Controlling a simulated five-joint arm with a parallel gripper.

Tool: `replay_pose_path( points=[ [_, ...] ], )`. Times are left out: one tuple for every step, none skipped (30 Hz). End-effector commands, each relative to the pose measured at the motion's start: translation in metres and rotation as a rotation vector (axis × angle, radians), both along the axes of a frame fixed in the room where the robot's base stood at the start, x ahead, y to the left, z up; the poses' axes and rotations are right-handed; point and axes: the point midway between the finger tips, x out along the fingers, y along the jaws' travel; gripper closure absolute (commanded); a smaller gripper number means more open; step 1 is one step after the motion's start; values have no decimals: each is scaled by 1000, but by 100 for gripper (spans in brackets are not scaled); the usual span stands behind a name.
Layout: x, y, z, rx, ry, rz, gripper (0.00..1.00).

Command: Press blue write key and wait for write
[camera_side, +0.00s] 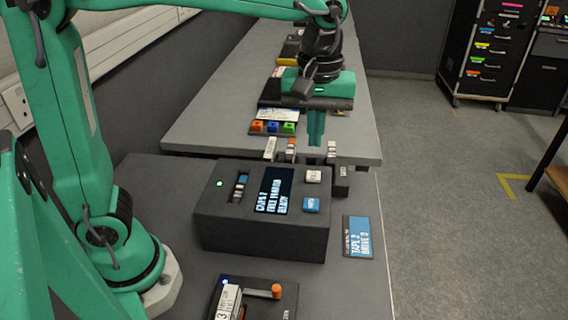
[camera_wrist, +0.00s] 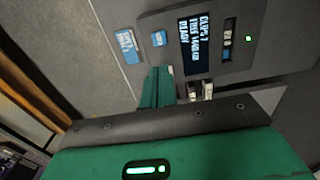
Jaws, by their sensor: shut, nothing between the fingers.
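A dark box (camera_side: 215,215) stands on the grey bench. Its top bears a blue key (camera_side: 311,205) with small lettering, a white key (camera_side: 313,176) just behind it, and a lit screen (camera_side: 273,190) whose last line reads READY. My gripper (camera_side: 316,140) is shut and empty, pointing down above and behind the box, apart from the keys. In the wrist view the blue key (camera_wrist: 158,39) lies ahead of the fingertips (camera_wrist: 158,72), with the screen (camera_wrist: 194,45) to its right. The white key is not visible there, probably hidden by the fingers.
A blue and white label card (camera_side: 359,237) lies right of the box. In front is a dark unit with an orange-knobbed lever (camera_side: 276,291). Small upright pieces (camera_side: 331,152) stand behind the box. Orange, blue and green blocks (camera_side: 273,127) sit farther back.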

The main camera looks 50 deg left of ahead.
Motion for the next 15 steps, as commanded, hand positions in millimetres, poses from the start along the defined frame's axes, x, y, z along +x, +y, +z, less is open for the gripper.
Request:
replay_pose_path(
  points=[
    [0, 0, -1, 0, 0, 0, 100],
    [0, 0, -1, 0, 0, 0, 100],
    [0, 0, -2, 0, 0, 0, 100],
    [0, 0, -3, 1, 1, 0, 100],
    [0, 0, -5, 1, 1, 0, 100],
    [0, 0, -7, 0, 1, 0, 100],
    [0, 0, -9, 1, 2, 0, 100],
    [0, 0, -11, 1, 2, 0, 100],
    [0, 0, -15, 1, 2, 0, 100],
    [0, 0, -18, 1, 3, 0, 100],
    [-1, 0, -21, 1, 3, 0, 100],
    [0, 0, -26, 1, 2, -1, 100],
    [-1, 0, -30, 1, 4, -1, 100],
    [-1, 0, -34, 1, 4, 0, 100],
    [0, 0, -39, 1, 3, -1, 100]
  ],
)
